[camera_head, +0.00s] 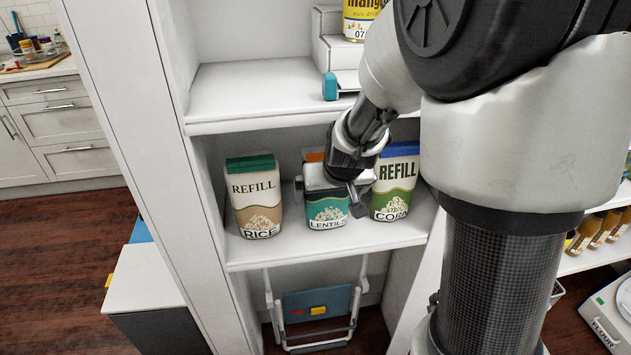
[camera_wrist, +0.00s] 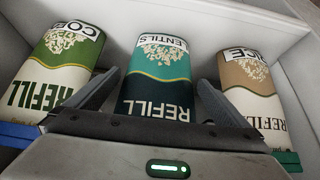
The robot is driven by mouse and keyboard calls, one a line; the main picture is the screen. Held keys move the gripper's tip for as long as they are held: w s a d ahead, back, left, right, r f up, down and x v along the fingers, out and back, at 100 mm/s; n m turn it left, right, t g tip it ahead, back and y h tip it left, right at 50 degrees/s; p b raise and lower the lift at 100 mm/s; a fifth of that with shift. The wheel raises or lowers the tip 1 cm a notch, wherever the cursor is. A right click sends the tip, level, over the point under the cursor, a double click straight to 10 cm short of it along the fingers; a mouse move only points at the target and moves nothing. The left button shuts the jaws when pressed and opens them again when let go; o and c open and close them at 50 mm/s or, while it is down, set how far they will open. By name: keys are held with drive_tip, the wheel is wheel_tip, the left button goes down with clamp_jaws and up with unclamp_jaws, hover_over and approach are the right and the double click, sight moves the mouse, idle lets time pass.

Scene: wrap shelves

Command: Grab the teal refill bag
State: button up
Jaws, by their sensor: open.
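The teal refill bag (camera_head: 326,212), labelled LENTILS, stands upright in the middle of the shelf in the head view. Its orange top shows just above my gripper, and its upper front is hidden by the gripper. In the wrist view the teal bag (camera_wrist: 156,75) appears upside down between my two fingers. My gripper (camera_head: 350,190) is open in front of the bag. In the wrist view the open gripper (camera_wrist: 152,95) has one finger on each side of the bag; whether either touches it I cannot tell.
A tan RICE refill bag (camera_head: 255,200) with a green top stands to the left. A green refill bag (camera_head: 396,185) with a blue top stands close on the right. The upper shelf (camera_head: 255,92) lies above, and a side panel (camera_head: 212,190) bounds the left. A folded step stool (camera_head: 317,308) is below.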

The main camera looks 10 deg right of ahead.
drive_tip(key=shift+w+f, duration=0.3)
drive_tip(key=shift+f, duration=0.3)
drive_tip(key=c, duration=1.3)
drive_tip(key=shift+r, duration=0.1)
